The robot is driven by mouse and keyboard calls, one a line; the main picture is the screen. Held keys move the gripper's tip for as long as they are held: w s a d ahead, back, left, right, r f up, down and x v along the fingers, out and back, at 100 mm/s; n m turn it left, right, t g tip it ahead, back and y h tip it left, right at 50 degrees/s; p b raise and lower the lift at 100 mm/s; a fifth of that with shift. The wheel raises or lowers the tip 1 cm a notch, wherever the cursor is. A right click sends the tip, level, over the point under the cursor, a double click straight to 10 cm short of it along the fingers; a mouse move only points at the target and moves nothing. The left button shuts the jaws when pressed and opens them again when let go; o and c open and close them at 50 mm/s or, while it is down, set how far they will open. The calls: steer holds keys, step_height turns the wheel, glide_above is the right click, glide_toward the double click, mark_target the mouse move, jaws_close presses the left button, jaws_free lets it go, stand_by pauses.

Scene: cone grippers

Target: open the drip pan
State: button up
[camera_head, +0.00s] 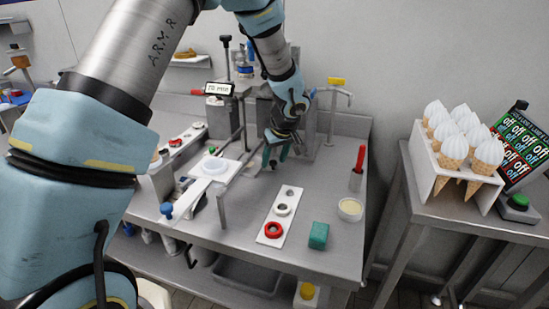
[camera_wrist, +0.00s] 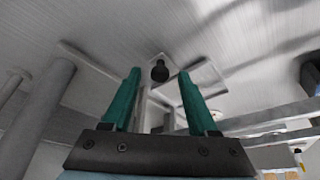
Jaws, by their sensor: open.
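My gripper (camera_head: 276,154) hangs over the steel bench with its green fingers pointing down, near the machine at the back. In the wrist view my gripper (camera_wrist: 159,74) is open and empty, with one green finger on each side. A small black knob (camera_wrist: 160,71) shows between the fingertips, beyond them, in front of a pale rectangular panel (camera_wrist: 205,88). I cannot tell how far off it is, but nothing is gripped. I cannot tell for sure whether this knob and panel belong to the drip pan. The head view hides the knob behind the arm.
The steel bench (camera_head: 330,240) holds a white strip with rings (camera_head: 277,215), a green block (camera_head: 318,236), a round tub (camera_head: 350,209) and a red-handled tool (camera_head: 358,168). A white slide (camera_head: 215,168) with a blue knob (camera_head: 166,210) is left. A cone rack (camera_head: 425,165) stands right.

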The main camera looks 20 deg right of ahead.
jaws_close()
stand_by(0.3)
stand_by(1.0)
